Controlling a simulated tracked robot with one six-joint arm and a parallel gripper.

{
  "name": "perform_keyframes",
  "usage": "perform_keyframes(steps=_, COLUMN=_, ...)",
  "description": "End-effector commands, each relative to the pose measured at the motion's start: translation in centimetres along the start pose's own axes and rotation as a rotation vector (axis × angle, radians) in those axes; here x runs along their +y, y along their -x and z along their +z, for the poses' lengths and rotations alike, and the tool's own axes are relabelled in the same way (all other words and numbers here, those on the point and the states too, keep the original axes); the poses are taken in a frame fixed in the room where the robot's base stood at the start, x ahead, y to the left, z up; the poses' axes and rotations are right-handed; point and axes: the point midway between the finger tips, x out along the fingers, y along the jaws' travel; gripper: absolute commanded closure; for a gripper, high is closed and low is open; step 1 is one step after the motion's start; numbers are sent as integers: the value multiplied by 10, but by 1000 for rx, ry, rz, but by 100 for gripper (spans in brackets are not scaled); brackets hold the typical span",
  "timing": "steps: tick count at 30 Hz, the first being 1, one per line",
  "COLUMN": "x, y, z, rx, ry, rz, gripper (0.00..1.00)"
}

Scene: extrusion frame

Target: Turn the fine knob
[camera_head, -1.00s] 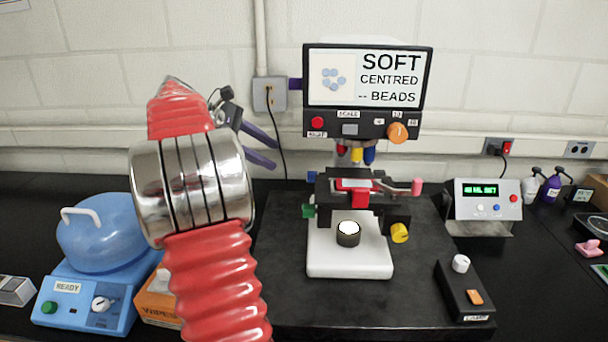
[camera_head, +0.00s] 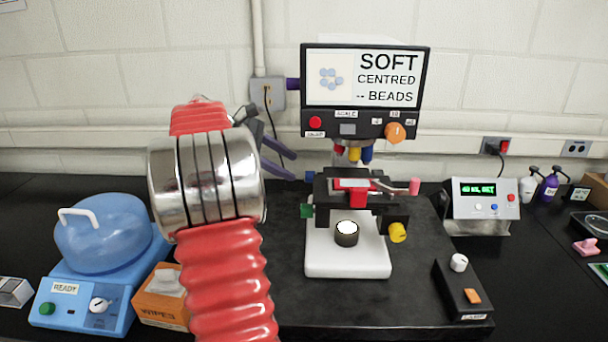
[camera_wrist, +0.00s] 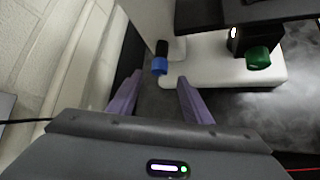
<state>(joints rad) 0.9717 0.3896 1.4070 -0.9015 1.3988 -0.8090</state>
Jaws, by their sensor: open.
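The microscope's white base (camera_head: 350,262) stands on the dark bench plate. It has a blue knob (camera_head: 309,177) at the back left, a green knob (camera_head: 307,210) below it and a yellow knob (camera_head: 398,232) at the right. I see no label saying which is the fine knob. My gripper (camera_head: 290,162) is open, with purple fingers, left of the microscope. In the wrist view the blue knob (camera_wrist: 159,66) appears between and just beyond the open fingertips (camera_wrist: 160,77), apparently untouched. The green knob (camera_wrist: 259,58) is to their right.
A screen (camera_head: 366,78) reading "SOFT CENTRED -- BEADS" stands above the microscope. A blue-domed device (camera_head: 98,235) and an orange wipes box (camera_head: 162,308) are at left. A lamp box (camera_head: 463,290) and a display unit (camera_head: 484,200) are at right.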

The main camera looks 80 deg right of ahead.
Motion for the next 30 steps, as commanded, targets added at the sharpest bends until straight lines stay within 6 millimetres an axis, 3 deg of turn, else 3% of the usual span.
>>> perform_keyframes(steps=12, x=-1, y=-60, z=0, rx=-1, ry=0, rz=-3, gripper=55)
perform_keyframes(steps=25, x=0, y=-68, z=0, rx=0, ry=0, rz=0, gripper=55)
perform_keyframes(steps=30, x=0, y=-68, z=0, rx=0, ry=0, rz=0, gripper=67)
